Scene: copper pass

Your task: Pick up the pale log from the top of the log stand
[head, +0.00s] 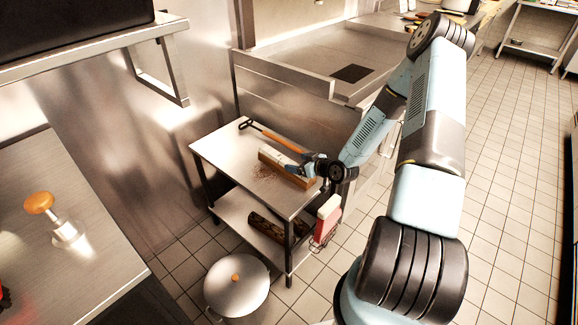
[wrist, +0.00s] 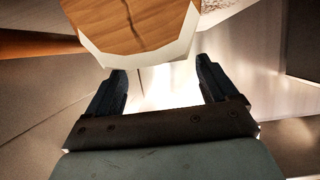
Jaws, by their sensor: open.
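The pale log (head: 277,157) lies on the top of the log stand (head: 225,149), a small steel table, with a brown wooden side below its pale upper face. In the wrist view the log (wrist: 140,22) shows a brown, cracked wood-grain face with a pale rim, just beyond my fingertips at the top of the picture. My gripper (head: 303,168) is at the right end of the log, partly covering it. In the wrist view my gripper (wrist: 163,78) is open, with nothing between its fingers. Whether a finger touches the log cannot be told.
A poker-like tool with an orange handle (head: 273,135) lies behind the log. A dark log (head: 266,226) is on the lower shelf. A red and white box (head: 327,218) stands at the stand's right side, and a lidded pot (head: 237,290) in front. Tiled floor is free at right.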

